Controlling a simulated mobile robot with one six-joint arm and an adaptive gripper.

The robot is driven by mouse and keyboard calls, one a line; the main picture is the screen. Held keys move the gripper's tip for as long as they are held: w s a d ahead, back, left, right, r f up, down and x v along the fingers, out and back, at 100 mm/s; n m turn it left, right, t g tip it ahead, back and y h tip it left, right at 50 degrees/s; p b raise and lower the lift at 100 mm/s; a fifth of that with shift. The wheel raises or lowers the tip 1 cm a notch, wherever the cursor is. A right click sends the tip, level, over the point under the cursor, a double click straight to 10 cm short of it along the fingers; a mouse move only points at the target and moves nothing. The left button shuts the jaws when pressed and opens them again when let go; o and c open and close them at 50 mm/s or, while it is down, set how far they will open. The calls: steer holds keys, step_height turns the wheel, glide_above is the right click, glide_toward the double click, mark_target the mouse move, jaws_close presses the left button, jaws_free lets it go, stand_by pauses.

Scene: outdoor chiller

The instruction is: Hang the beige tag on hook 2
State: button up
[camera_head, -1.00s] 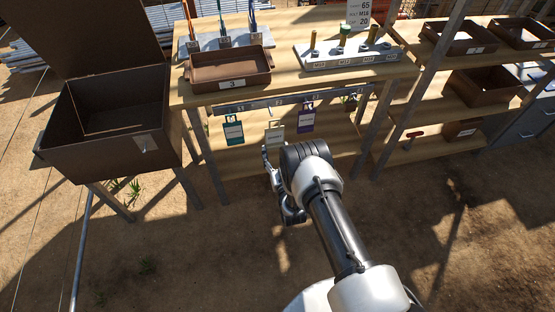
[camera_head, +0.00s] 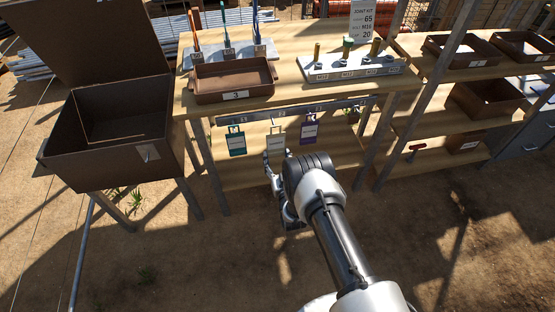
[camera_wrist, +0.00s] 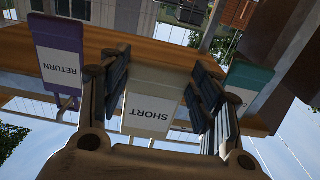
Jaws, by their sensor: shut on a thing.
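The beige tag (camera_head: 276,141), labelled SHORT, is held by my gripper (camera_head: 274,164) just below the hook rail (camera_head: 262,115) under the table's front edge. In the wrist view the beige tag (camera_wrist: 150,112) is upside down between the two fingers of my gripper (camera_wrist: 158,80), which is shut on it. It hangs between a teal tag (camera_head: 236,141) and a purple tag (camera_head: 309,130), roughly below the rail's middle hook. The tag's top and the hook are too small to tell whether they touch.
The purple tag, marked RETURN, shows close on the left in the wrist view (camera_wrist: 62,62), the teal tag close on the right (camera_wrist: 247,84). A brown tray marked 3 (camera_head: 236,94) sits above on the table.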

steer(key=shift+w, duration=0.1)
steer(key=shift+x, duration=2.25)
steer(key=shift+f, duration=0.6)
steer(key=o, duration=1.6)
steer(key=shift+o, duration=0.2)
steer(key=o, duration=0.4)
